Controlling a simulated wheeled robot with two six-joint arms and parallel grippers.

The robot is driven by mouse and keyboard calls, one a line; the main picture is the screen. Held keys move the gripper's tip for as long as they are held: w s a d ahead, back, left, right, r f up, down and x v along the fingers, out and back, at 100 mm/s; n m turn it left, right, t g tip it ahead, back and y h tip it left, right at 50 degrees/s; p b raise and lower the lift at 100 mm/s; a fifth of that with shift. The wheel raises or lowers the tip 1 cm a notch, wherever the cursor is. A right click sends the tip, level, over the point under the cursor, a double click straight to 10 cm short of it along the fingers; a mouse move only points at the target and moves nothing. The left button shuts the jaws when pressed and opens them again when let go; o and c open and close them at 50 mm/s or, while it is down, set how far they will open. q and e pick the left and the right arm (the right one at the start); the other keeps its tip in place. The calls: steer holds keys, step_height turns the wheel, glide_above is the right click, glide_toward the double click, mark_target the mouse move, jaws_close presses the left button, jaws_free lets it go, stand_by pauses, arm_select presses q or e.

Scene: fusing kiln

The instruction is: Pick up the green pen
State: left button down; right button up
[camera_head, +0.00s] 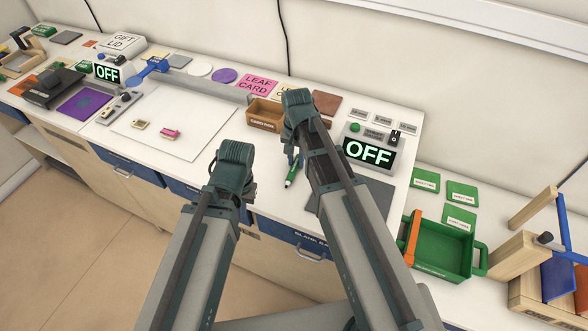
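A brown card box (264,121) stands behind the pen. An OFF display (368,153) and a dark grey mat (378,195) are to the right. A green tray (440,262) sits at the lower right. A large white sheet (205,112) lies left.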

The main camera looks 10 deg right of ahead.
jaws_close()
steer(key=shift+r, duration=0.15)
stand_by(0.6)
